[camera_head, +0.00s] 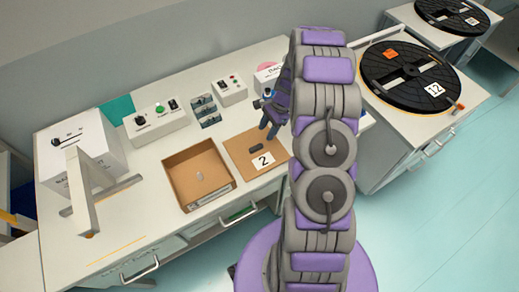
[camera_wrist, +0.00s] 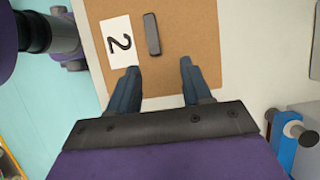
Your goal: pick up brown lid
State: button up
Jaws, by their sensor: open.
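The brown lid (camera_head: 238,148) lies flat on the white worktop, right of the open brown box. It has a small dark bar handle (camera_head: 263,146) and a white label with a black "2" (camera_head: 263,161). In the wrist view the lid (camera_wrist: 195,30) fills the upper middle, with the handle (camera_wrist: 152,35) upright in the picture and the label left of it. My gripper (camera_head: 270,126) is open and empty at the lid's back part. In the wrist view its two blue fingertips (camera_wrist: 160,67) are spread below the handle, with a gap between them and it.
The open brown box (camera_head: 200,205) holds a small pale object. Control boxes (camera_head: 156,120) and a small rack (camera_head: 206,109) stand behind. A white stand (camera_head: 82,185) is at left. A black reel (camera_head: 410,76) sits on the right table.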

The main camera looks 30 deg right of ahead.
aim_at(259, 145)
jog(key=a, duration=0.1)
jog(key=a+f, duration=0.1)
jog(key=a, duration=0.1)
jog(key=a+f, duration=0.1)
jog(key=a, duration=0.1)
jog(key=shift+s+f+b, duration=0.2)
jog(key=shift+s+b, duration=0.05)
jog(key=shift+b, duration=0.05)
jog(key=f, duration=0.3)
jog(key=shift+s+d+f+b, duration=0.2)
jog(key=shift+d+b, duration=0.1)
jog(key=shift+b, duration=0.1)
jog(key=shift+d+f, duration=0.2)
jog(key=shift+d, duration=0.2)
jog(key=shift+a+r, duration=0.15)
jog(key=shift+a, duration=1)
jog(key=c, duration=0.4)
jog(key=shift+d, duration=0.1)
jog(key=c, duration=0.3)
jog(key=shift+d, duration=0.7)
grip_shut()
